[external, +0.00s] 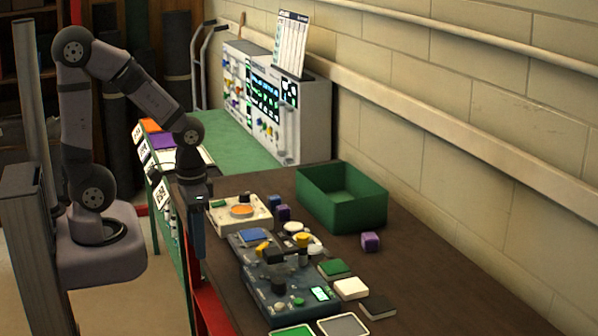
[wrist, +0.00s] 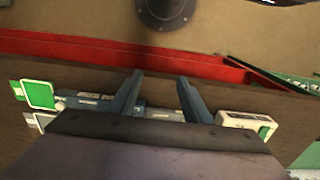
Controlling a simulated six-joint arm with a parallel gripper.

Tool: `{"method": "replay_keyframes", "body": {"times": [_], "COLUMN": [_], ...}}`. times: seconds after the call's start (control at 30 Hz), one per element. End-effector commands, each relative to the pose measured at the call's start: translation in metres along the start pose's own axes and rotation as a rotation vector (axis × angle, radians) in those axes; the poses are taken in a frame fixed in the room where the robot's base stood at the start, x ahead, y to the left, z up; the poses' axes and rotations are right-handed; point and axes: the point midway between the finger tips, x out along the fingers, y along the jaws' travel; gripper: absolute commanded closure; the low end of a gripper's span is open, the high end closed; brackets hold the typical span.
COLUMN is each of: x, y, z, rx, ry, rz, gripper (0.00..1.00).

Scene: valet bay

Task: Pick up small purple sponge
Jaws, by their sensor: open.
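A darker purple block (external: 283,212) stands near the middle of the table, beside the white device. I cannot tell for sure which one is the sponge. My gripper (external: 198,235) hangs pointing down at the table's left edge, well left of both blocks. In the wrist view my gripper (wrist: 158,86) has its two fingers apart, with nothing between them. Neither purple block shows in the wrist view.
A green open bin (external: 376,211) stands toward the wall. A dark control box (external: 258,281) and a white device (external: 226,219) stand between my gripper and the blocks. Several flat pads, including a green one (external: 335,268), lie right of the control box. The table's right side is clear.

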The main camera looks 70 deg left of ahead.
Motion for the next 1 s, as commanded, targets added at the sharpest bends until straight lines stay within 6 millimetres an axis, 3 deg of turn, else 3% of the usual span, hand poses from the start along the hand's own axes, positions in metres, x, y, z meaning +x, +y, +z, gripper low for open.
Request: {"method": "replay_keyframes", "body": {"times": [0.2, 0.3, 0.67, 1.0], "x": [0.0, 0.0, -0.003, -0.049], "y": [0.0, 0.0, 0.0, 0.0], "z": [0.0, 0.0, -0.001, -0.002], "rx": [0.0, 0.0, 0.0, 0.0], "ry": [0.0, 0.0, 0.002, 0.008], "rz": [0.0, 0.0, 0.0, 0.0], "gripper": [0.56, 0.42, 0.42, 0.42]}}
